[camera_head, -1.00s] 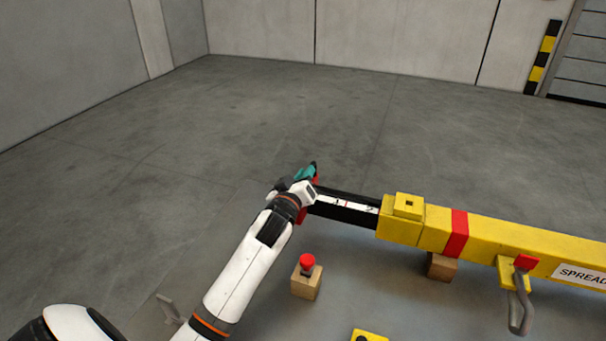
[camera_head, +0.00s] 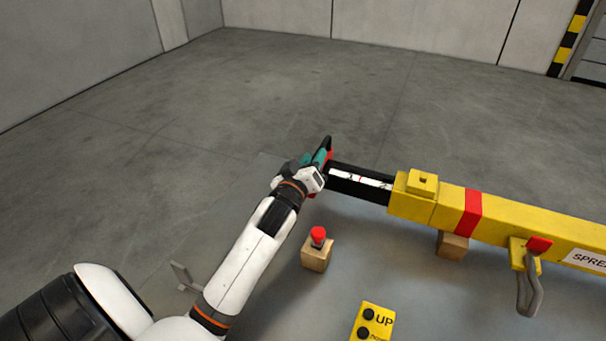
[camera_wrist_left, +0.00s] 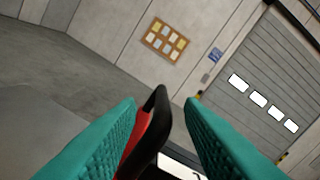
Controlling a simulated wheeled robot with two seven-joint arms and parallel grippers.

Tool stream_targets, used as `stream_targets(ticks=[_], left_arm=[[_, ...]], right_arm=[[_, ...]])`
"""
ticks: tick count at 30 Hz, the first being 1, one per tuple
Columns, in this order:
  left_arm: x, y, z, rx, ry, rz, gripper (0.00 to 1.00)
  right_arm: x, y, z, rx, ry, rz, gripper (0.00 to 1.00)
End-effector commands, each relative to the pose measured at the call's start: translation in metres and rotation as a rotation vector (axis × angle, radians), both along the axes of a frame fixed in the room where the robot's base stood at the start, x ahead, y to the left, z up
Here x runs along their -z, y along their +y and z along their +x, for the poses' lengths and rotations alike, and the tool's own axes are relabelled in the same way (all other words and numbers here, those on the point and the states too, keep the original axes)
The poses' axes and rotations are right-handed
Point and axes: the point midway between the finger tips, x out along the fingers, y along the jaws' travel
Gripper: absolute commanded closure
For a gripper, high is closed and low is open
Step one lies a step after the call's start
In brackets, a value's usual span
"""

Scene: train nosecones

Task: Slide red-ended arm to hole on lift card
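The red-ended arm is a black bar (camera_head: 347,184) with a white marked strip, sticking out of the left end of a yellow spreader beam (camera_head: 440,207). Its red end plate with a black upright piece (camera_head: 327,142) is partly hidden by my left gripper (camera_head: 321,160). In the left wrist view the red and black end piece (camera_wrist_left: 150,133) stands between my teal fingers. It is close to the left finger, with a gap to the right finger, so the gripper looks open around it. My right gripper is out of view. No lift card is recognisable.
A red button on a wooden block (camera_head: 317,252) stands in front of the bar. A yellow panel with an UP button (camera_head: 373,323) is at the bottom edge. A grey hook (camera_head: 529,288) hangs under the beam. Open floor lies behind the beam.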

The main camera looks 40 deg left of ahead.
Motion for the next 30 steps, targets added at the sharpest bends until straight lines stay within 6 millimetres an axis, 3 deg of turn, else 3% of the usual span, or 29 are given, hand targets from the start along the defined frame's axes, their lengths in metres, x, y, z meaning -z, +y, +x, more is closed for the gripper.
stream_targets(ticks=[6, 12, 30], left_arm=[[0.001, -0.012, -0.045, 0.000, 0.001, -0.003, 0.66], [0.000, -0.017, -0.067, 0.000, 0.000, -0.002, 0.66], [-0.001, -0.018, -0.070, 0.000, -0.002, -0.001, 0.66]], right_arm=[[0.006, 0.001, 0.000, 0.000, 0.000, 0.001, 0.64], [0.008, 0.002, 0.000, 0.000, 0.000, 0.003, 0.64], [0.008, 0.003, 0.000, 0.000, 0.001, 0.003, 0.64]])
